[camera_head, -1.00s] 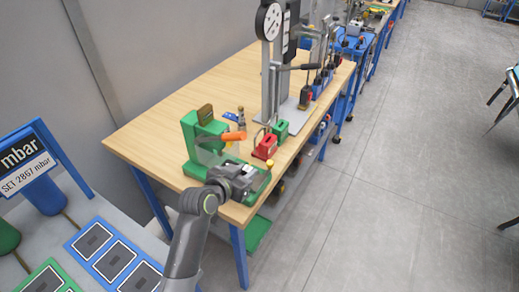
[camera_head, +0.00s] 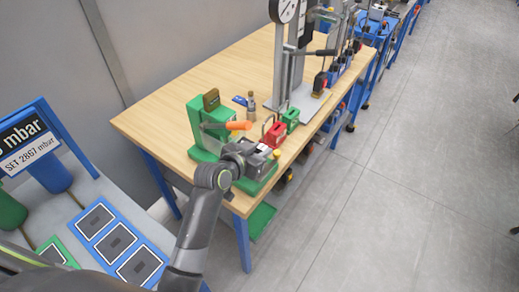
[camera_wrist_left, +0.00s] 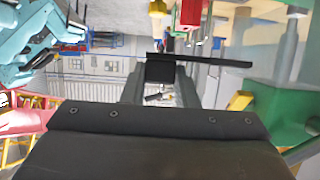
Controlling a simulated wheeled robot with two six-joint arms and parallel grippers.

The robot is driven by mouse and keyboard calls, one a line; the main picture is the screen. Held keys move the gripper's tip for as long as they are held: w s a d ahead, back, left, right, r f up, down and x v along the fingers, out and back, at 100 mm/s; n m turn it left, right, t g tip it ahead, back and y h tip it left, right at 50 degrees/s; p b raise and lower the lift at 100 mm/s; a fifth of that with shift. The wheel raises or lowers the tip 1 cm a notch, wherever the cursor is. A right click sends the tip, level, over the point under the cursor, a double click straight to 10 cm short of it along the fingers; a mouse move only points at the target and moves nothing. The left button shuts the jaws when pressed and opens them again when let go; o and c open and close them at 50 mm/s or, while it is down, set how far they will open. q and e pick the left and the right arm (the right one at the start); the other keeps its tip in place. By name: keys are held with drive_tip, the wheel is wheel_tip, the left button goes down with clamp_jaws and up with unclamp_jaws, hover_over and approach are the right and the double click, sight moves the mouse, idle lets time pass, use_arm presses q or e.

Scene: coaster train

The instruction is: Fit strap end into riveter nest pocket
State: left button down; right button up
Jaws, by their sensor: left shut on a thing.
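The riveter (camera_head: 197,128) is a green stand with a clear guard and an orange handle (camera_head: 238,126), at the near end of the wooden table. My left gripper (camera_head: 258,158) is over its front right side, and its wrist hides part of the green base; the nest pocket cannot be made out. In the left wrist view my left gripper (camera_wrist_left: 160,88) is shut on a thin dark strap (camera_wrist_left: 218,61), which lies across the fingertips and sticks out to the right. Green riveter parts (camera_wrist_left: 284,112) show at the right there. My right gripper is not in view.
A red block (camera_head: 275,134) and a green block (camera_head: 291,117) with handles stand just beyond the gripper. A small bottle (camera_head: 251,103) stands behind the riveter. A tall gauge press (camera_head: 284,62) is farther back. The table's left part (camera_head: 185,90) is bare.

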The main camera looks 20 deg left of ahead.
use_arm(q)
drive_tip(key=shift+r, duration=0.1)
drive_tip(key=shift+f+b, duration=0.35)
drive_tip(key=shift+f, duration=0.3)
drive_tip(key=shift+f+b, duration=1.65)
drive_tip(key=shift+f, duration=0.65)
drive_tip(key=shift+p, duration=0.55)
drive_tip(key=shift+f+b, duration=0.85)
drive_tip(key=shift+f, duration=0.3)
drive_tip(key=c, duration=1.1)
unclamp_jaws()
drive_tip(key=shift+o, duration=0.2)
